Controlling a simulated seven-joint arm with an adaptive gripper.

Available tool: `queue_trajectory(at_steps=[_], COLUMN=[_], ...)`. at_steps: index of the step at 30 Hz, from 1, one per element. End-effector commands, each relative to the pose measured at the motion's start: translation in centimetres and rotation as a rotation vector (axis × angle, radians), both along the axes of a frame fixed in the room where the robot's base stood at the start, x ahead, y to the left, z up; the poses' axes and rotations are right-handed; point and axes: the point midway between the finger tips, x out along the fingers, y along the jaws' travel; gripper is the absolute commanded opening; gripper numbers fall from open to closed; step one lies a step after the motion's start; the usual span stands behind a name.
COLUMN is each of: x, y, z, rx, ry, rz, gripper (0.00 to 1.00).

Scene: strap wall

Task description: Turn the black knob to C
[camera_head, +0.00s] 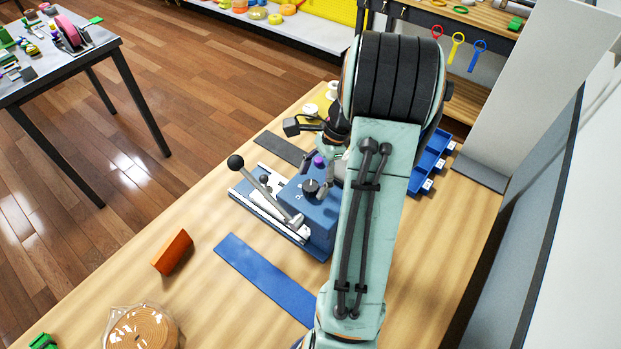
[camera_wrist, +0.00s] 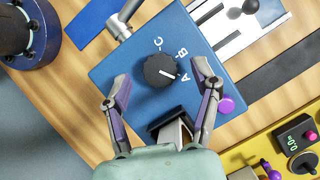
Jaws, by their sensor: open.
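The black knob (camera_wrist: 160,70) sits on top of a blue box (camera_wrist: 135,62), with white letters A, B and C beside it. Its white pointer mark is turned towards A. The knob also shows in the head view (camera_head: 311,187), on the blue box (camera_head: 322,212). My gripper (camera_wrist: 162,76) is open, with one grey and purple finger on each side of the knob. Gaps show between the fingers and the knob, and I cannot tell their height relative to it. In the head view my arm partly hides the box and gripper.
A metal lever with a black ball (camera_head: 236,162) stands left of the box. A blue strip (camera_head: 266,278), an orange block (camera_head: 172,251) and a coiled strap (camera_head: 143,328) lie in front. Blue bins (camera_head: 430,165) stand at the right. A purple button (camera_wrist: 227,105) is near one finger.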

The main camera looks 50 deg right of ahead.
Motion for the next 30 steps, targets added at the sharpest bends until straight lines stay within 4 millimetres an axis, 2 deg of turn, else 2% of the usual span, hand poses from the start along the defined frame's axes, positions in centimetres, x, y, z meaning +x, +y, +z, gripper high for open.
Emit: queue_trajectory(at_steps=[3,10,11,15,17,30], x=[0.12,0.13,0.13,0.14,0.13,0.17], y=[0.33,0.36,0.36,0.36,0.37,0.41], z=[-0.74,-0.87,-0.87,-0.86,-0.86,-0.91], rx=[-0.001,-0.001,-0.001,-0.001,-0.001,0.002], ry=[0.001,0.001,0.001,0.001,0.001,0.002], rz=[0.001,0.001,0.001,0.001,0.001,0.065], gripper=[0.63,0.63,0.59,0.16,0.00,0.00])
